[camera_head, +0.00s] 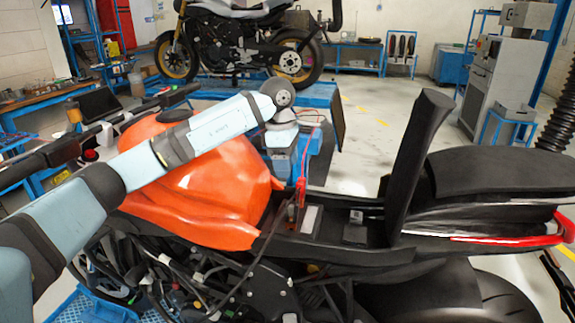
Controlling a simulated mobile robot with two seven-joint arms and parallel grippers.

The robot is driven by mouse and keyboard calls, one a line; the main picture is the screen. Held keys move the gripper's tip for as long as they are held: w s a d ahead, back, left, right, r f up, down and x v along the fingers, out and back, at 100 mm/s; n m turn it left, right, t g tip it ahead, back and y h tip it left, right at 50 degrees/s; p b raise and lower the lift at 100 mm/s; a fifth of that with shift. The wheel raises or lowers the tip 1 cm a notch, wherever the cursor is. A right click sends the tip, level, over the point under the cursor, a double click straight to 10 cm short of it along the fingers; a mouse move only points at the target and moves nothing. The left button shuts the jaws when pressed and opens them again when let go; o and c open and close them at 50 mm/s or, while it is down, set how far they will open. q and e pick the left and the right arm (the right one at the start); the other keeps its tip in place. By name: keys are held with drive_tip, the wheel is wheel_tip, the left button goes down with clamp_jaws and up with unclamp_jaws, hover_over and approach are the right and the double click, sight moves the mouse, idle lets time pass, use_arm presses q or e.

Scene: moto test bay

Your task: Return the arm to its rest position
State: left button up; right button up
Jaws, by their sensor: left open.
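My left arm reaches in from the left across the orange fuel tank (215,185) of the near motorcycle. Its wrist bends down just beyond the tank, with my left gripper (281,140) below it, above a blue-grey box. The gripper is open, and I see nothing held in it; its fingertips are hard to make out. A red clamp (302,188) on a red cable stands at the open seat bay, apart from the gripper. My right gripper is not in view.
The raised black seat (420,150) stands upright right of the bay. The handlebar (95,130) lies beyond the arm at left. Another motorcycle (240,40) stands on a blue lift behind. A grey machine (495,80) is at back right. Floor between is clear.

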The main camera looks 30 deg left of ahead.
use_arm(q)
drive_tip(key=s+d+f+n+t+h+p, duration=0.1)
drive_tip(key=s+d+f+n+h+p, duration=0.2)
drive_tip(key=d+h, duration=0.4)
drive_tip(key=s+d+f+n+t+h+p, duration=0.1)
drive_tip(key=s+d+f+n+h, duration=0.1)
drive_tip(key=s+d+n+h, duration=0.6)
drive_tip(key=s+d+f+n+t+h+p, duration=0.1)
drive_tip(key=s+d+f+h, duration=0.15)
drive_tip(key=d, duration=0.75)
drive_tip(key=s+a+f+n+t+y+p, duration=0.2)
drive_tip(key=s+f+n+y, duration=0.6)
drive_tip(key=n, duration=1)
drive_tip(key=s+a+f+n+t+y+p, duration=0.3)
drive_tip(key=s+a+f+n+t+y, duration=0.2)
drive_tip(key=f+n, duration=0.9)
drive_tip(key=s+a+n+y, duration=0.2)
drive_tip(key=s+a+n, duration=0.1)
drive_tip(key=s, duration=0.3)
drive_tip(key=shift+s+a+n+t+y, duration=0.35)
drive_tip(key=shift+s+a+n+t, duration=0.05)
drive_tip(key=shift+a, duration=0.15)
drive_tip(key=shift+s+f, duration=0.15)
drive_tip(key=shift+f, duration=0.1)
drive_tip(key=shift+c, duration=0.2)
